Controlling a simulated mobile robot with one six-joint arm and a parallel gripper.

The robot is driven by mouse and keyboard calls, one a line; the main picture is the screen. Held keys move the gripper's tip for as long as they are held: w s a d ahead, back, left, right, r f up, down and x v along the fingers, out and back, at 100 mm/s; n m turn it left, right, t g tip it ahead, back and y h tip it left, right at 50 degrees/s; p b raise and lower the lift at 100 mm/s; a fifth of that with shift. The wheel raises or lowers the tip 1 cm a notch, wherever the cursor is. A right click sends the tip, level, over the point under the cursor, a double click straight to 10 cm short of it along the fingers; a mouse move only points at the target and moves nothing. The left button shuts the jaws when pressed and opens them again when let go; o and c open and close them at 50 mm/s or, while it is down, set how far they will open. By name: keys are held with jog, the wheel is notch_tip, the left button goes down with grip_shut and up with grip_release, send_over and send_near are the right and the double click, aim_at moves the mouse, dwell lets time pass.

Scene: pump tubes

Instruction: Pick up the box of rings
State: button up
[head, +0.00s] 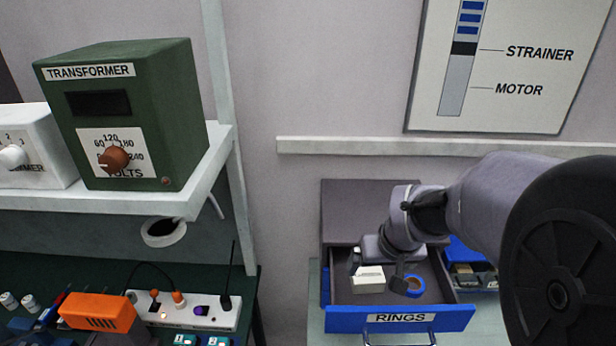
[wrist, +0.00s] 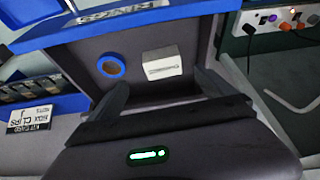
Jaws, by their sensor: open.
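A small white box (head: 368,285) lies in the open drawer marked RINGS (head: 345,319), and a blue ring (head: 420,288) lies to its right. In the wrist view the white box (wrist: 162,65) has a dark printed label too small to read, and the blue ring (wrist: 101,68) is to its left. My gripper (head: 379,274) is over the drawer, open and empty. In the wrist view its fingers (wrist: 161,82) stand apart, with the box beyond their tips, nearer the right finger. The box appears uncovered; I cannot tell the exact gap to it.
A blue bin (head: 466,250) with small parts stands right of the drawer. At left are a shelf with a green transformer (head: 160,110) and a bench with a white power strip (head: 222,311).

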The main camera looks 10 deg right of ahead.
aim_at(368, 275)
jog(key=x, duration=0.4)
jog(key=shift+w+a+f, duration=0.15)
jog(key=shift+a+f, duration=0.05)
jog(key=shift+a, duration=0.05)
jog(key=x, duration=0.2)
jog(key=w+x, duration=0.1)
jog(key=x, duration=0.2)
jog(key=shift+r, duration=0.15)
jog(key=shift+s+r, duration=0.1)
jog(key=shift+s, duration=0.15)
jog(key=c, duration=1.4)
